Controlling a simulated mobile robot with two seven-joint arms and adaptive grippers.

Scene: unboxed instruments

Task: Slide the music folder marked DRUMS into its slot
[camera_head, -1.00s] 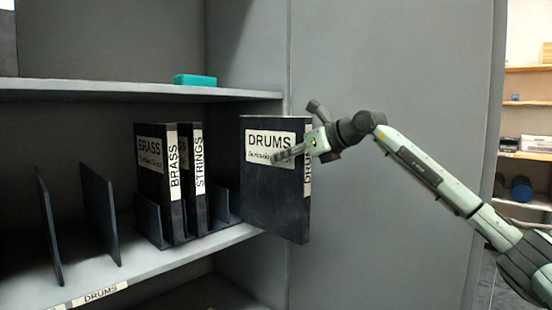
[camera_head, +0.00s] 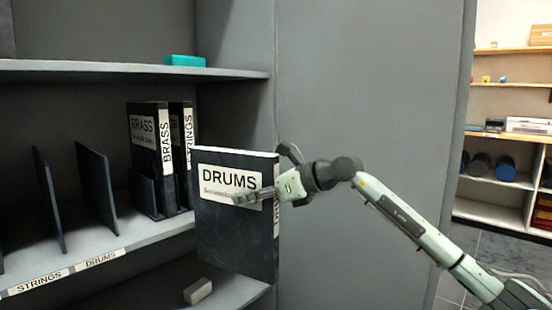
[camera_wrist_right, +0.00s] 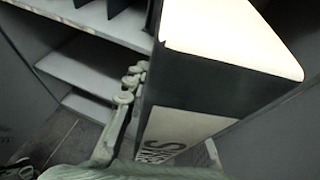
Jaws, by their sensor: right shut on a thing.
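The dark folder marked DRUMS (camera_head: 237,238) is held upright in front of the shelf's right end in the head view. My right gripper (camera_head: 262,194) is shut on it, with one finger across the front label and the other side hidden. In the right wrist view the folder (camera_wrist_right: 215,95) fills the right half, and a gripper finger (camera_wrist_right: 125,100) lies along its left side. The shelf (camera_head: 140,230) has a DRUMS label (camera_head: 100,259) on its front edge, below upright dividers (camera_head: 97,190). My left gripper is not in view.
BRASS (camera_head: 147,140) and STRINGS (camera_head: 183,145) folders stand on the shelf behind and left of the held folder. A STRINGS label (camera_head: 38,283) is on the edge further left. A teal box (camera_head: 185,61) sits on the upper shelf, and a grey block (camera_head: 198,291) on the lower one. The spaces between the left dividers are empty.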

